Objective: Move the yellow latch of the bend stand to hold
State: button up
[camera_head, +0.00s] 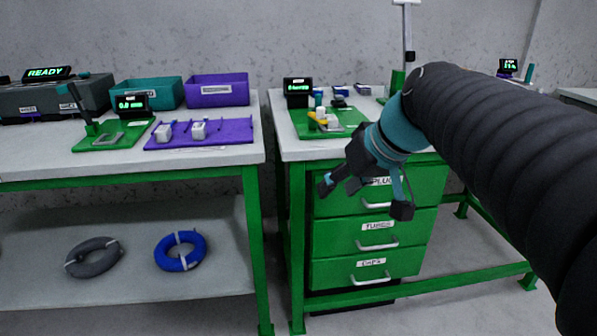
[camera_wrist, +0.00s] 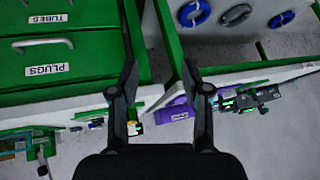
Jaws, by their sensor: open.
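The bend stand (camera_head: 345,131) is a green plate with small grey and white blocks on the right bench, with a dark display at its back. Its yellow latch (camera_head: 317,119) sits at the plate's left side, beside a white block; its exact setting is too small to tell. My gripper (camera_head: 363,198) is open and empty in front of the drawers, below and apart from the stand. Its two spread fingers also show in the wrist view (camera_wrist: 158,74).
Drawers (camera_head: 375,222) stand under the right bench (camera_head: 290,148). The left bench (camera_head: 215,166) holds a purple board (camera_head: 225,131), teal and purple bins and another green stand. Blue (camera_head: 180,250) and grey cable coils lie on its shelf. A narrow gap separates the benches.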

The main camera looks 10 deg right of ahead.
jog(key=shift+m+h, duration=0.5)
jog(key=shift+h, duration=0.1)
jog(key=shift+s+a+f+p, duration=0.15)
jog(key=shift+s+f, duration=0.25)
jog(key=shift+s, duration=0.3)
jog(key=shift+s+f+p, duration=0.2)
jog(key=shift+s+f, duration=0.2)
jog(key=shift+s, duration=0.25)
jog(key=shift+s+a+f+p, duration=0.15)
jog(key=shift+s+f, duration=0.25)
jog(key=shift+s, duration=0.3)
jog(key=shift+d, duration=0.1)
